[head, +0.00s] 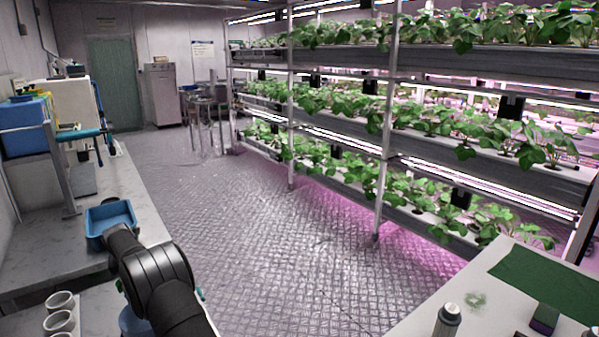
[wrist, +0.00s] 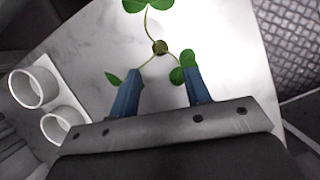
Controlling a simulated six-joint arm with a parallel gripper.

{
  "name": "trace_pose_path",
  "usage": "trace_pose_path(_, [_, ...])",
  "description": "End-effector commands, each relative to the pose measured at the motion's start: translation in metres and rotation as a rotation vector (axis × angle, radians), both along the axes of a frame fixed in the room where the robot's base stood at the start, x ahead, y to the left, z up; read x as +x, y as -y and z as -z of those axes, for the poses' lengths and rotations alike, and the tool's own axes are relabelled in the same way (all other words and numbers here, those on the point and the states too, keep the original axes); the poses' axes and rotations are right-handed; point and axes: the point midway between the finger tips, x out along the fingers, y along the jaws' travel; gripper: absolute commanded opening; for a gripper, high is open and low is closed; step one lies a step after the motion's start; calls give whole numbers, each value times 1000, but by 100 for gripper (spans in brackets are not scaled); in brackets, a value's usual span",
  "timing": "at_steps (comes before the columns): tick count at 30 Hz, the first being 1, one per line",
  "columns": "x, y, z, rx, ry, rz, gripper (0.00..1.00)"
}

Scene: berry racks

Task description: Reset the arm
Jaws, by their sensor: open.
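My gripper (wrist: 162,72) shows in the wrist view with its two blue fingers apart. A small green plant (wrist: 160,47) with a round brownish centre, thin stems and several leaves is just beyond the fingertips. One leaf overlaps the right finger's tip and another is beside the left finger. I cannot tell whether the plant touches the fingers. My black arm is at the lower left in the head view, over the left bench; the gripper is hidden behind it there.
White cups (head: 60,300) stand on the left bench (head: 95,310); two cups (wrist: 33,87) show in the wrist view. A blue tray (head: 108,216) is behind my arm. Planted racks (head: 345,190) line the right. A white table (head: 470,290) holds a bottle (head: 447,322). The floor between is clear.

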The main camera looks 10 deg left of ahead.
Motion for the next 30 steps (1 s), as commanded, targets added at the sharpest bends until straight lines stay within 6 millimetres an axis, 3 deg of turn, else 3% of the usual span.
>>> trace_pose_path(6, [12,-7,35,-1,-1,0,44])
trace_pose_path(14, [22,-13,67,0,0,0,44])
trace_pose_path(15, [22,-14,56,5,3,0,44])
trace_pose_path(19, [22,-14,43,2,1,0,44])
trace_pose_path(30, [21,-14,36,1,1,0,44])
